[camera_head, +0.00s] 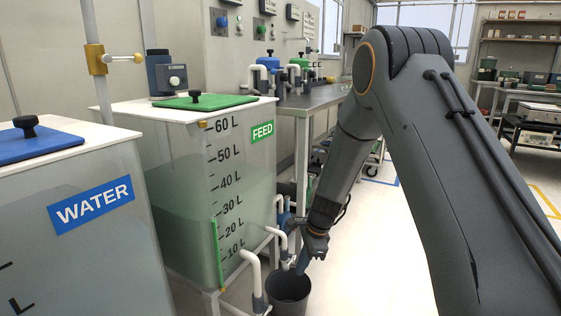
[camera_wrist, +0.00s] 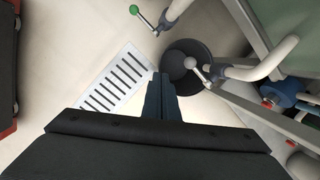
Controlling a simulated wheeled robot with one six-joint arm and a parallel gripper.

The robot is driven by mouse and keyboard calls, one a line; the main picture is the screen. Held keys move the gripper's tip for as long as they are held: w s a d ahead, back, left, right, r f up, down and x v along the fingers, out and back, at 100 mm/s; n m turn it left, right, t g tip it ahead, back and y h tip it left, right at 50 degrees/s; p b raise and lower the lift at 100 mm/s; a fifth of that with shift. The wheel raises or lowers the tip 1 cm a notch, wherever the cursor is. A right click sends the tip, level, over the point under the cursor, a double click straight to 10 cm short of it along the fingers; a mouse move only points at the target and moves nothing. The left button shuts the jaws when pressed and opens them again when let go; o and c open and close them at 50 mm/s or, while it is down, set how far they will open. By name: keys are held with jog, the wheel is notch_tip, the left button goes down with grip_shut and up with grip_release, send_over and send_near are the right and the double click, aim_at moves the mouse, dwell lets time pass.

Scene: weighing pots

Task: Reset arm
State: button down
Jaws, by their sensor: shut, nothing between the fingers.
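My arm reaches forward and down on the right of the head view. My gripper (camera_head: 301,264) points down over a dark bucket (camera_head: 288,291) on the floor, beside the FEED tank. In the wrist view my gripper (camera_wrist: 161,78) shows as two dark fingers pressed together with nothing between them. The bucket (camera_wrist: 189,60) lies just beyond and right of the fingertips, and its inside looks dark. Whether the fingertips are above or within its rim is hard to tell.
The FEED tank (camera_head: 230,190) with green lid and white pipes stands close left of my gripper. A green-knobbed valve (camera_wrist: 134,10) and a white-knobbed valve (camera_wrist: 190,62) are near the fingers. The WATER tank (camera_head: 80,230) is at left. Floor right of my arm is open.

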jog(key=s+a+r+n, duration=0.5)
jog(key=s+r, duration=0.3)
jog(key=r, duration=0.1)
jog(key=s+a+r+n, duration=0.5)
jog(key=s+r+n, duration=0.1)
jog(key=s+r, duration=0.3)
jog(key=s+d+r+n, duration=0.1)
jog(key=s+r+n, duration=0.1)
jog(key=s+n, duration=0.35)
jog(key=s+r+n+g, duration=0.1)
jog(key=s+r+n, duration=0.15)
jog(key=s, duration=0.65)
jog(key=s+d+r+n, duration=0.1)
jog(key=s+r+n, duration=0.25)
jog(key=s, duration=0.45)
jog(key=d+r+m+h+p, duration=0.1)
jog(key=d+r+m+p, duration=0.2)
jog(key=d+r+p, duration=0.7)
jog(key=d+r+m+h+p, duration=0.1)
jog(key=d+r+m+p, duration=0.2)
jog(key=d+r+p, duration=0.7)
notch_tip(320, 180, up, 6)
jog(key=p, duration=1.5)
jog(key=shift+w+d+f+h+p, duration=0.15)
jog(key=shift+w+d+h+p, duration=0.05)
jog(key=shift+h+p, duration=0.2)
